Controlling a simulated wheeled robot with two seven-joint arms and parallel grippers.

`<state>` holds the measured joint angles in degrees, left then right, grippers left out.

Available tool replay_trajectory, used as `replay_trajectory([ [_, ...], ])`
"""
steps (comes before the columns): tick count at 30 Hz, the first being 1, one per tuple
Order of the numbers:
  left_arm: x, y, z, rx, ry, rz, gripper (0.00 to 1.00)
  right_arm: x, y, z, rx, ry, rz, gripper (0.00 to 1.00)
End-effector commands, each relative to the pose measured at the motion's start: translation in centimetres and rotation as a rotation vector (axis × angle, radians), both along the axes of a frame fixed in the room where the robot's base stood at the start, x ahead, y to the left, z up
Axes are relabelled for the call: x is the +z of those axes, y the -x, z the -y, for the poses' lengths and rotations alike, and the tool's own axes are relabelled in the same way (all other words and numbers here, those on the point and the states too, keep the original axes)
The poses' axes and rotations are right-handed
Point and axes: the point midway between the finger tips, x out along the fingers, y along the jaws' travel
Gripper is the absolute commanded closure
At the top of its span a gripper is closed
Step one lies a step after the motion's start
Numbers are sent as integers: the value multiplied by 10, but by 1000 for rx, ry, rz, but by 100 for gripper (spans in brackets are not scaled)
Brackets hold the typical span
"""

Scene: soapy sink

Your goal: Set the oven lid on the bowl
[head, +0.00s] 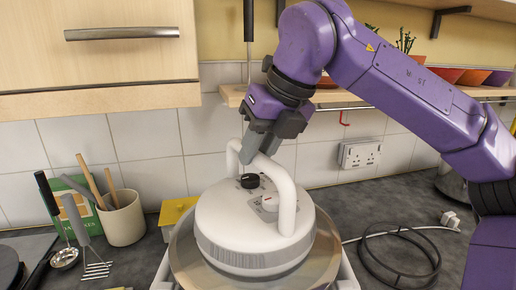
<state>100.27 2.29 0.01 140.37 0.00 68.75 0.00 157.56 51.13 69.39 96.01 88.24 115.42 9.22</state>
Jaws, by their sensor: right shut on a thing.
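The white oven lid (250,222) has a black knob, a dial and a tall arched handle (286,195). It is over the bowl (185,265), whose brownish, glassy rim seems to show around the lid's lower edge. I cannot tell whether the lid rests on the bowl or hangs just above it. My right gripper (258,150) reaches down from the upper right and is shut on the upper back part of the lid's handle. The lid hides most of the bowl. My left gripper is not in view.
A cream utensil pot (122,220), a green box (85,200) and a yellow container (178,215) stand at the left. A shelf (350,95) hangs behind.

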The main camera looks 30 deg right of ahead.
Motion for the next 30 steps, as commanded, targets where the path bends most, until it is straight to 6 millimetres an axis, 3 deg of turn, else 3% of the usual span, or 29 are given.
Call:
replay_trajectory([
  [1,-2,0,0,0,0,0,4,0,0,0,0,-2,6,100],
  [2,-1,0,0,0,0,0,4,1,0,0,0,-2,6,68],
  [4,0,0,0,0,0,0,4,1,0,0,1,-2,5,45],
  [14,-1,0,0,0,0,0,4,1,1,1,-1,1,-2,45],
  [17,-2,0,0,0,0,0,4,15,7,4,-3,0,1,45],
  [24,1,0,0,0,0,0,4,69,30,14,-3,-1,4,45],
  [30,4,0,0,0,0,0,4,94,41,20,0,-1,4,45],
])
